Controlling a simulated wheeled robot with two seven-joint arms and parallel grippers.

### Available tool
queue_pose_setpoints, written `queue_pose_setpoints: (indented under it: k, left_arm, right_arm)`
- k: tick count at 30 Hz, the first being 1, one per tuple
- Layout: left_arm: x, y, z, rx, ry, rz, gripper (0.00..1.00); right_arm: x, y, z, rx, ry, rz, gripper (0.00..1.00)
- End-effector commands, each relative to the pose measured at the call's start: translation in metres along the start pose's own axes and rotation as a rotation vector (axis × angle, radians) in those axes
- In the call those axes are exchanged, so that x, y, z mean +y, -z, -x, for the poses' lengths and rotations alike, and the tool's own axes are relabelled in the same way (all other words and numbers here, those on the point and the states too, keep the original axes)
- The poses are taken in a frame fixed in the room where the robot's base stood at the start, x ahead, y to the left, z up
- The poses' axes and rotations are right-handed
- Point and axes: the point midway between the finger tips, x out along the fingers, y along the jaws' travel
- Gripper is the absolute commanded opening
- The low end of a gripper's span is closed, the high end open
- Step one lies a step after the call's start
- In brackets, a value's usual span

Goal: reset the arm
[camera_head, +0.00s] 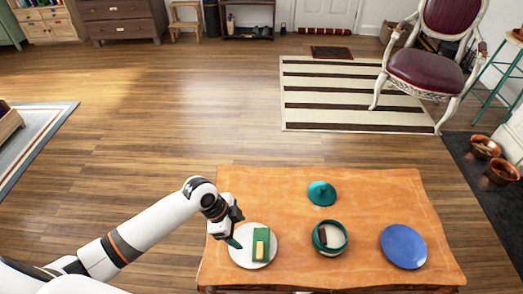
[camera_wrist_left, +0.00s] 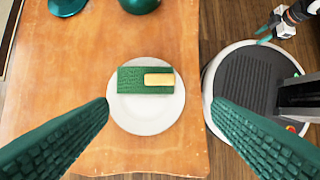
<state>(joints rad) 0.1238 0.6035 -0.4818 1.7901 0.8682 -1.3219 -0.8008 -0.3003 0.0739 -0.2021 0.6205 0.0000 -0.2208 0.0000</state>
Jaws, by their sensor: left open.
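My left gripper (camera_head: 235,230) hangs over the left edge of the white plate (camera_head: 240,256) on the wooden table. In the left wrist view its green textured fingers (camera_wrist_left: 162,103) are wide apart, with nothing between them. The plate (camera_wrist_left: 146,126) lies beyond and below the fingertips. On the plate lies a green block (camera_wrist_left: 130,80) with a small yellow piece (camera_wrist_left: 159,80) on it. My right gripper (camera_wrist_left: 266,32) shows small at the top right of the left wrist view, its two fingers apart. It is not in the head view.
The orange-brown table (camera_head: 280,190) also bears a green pot (camera_head: 345,249) with something dark inside, a teal lid (camera_head: 322,193) and a blue plate (camera_head: 403,246). A striped rug (camera_head: 340,75) and a red chair (camera_head: 428,68) stand farther off. The floor between is clear.

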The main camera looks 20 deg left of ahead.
Motion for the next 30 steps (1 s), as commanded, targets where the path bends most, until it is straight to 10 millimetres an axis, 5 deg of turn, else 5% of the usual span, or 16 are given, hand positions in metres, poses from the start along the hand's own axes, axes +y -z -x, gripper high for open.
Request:
queue_pose_setpoints:
  k: [6, 14, 30]
  left_arm:
    - [-0.009, -0.004, -0.002, -0.003, -0.003, 0.018, 0.73]
    - [-0.08, -0.025, 0.007, -0.001, -0.108, 0.328, 0.73]
    - [-0.143, 0.022, 0.079, 0.082, -0.389, 1.0, 0.73]
  right_arm:
    - [-0.001, 0.0, 0.0, 0.0, 0.002, 0.0, 0.36]
    - [-0.005, 0.001, 0.0, 0.0, 0.006, 0.0, 0.36]
    - [-0.007, 0.002, 0.0, 0.001, 0.009, 0.0, 0.36]
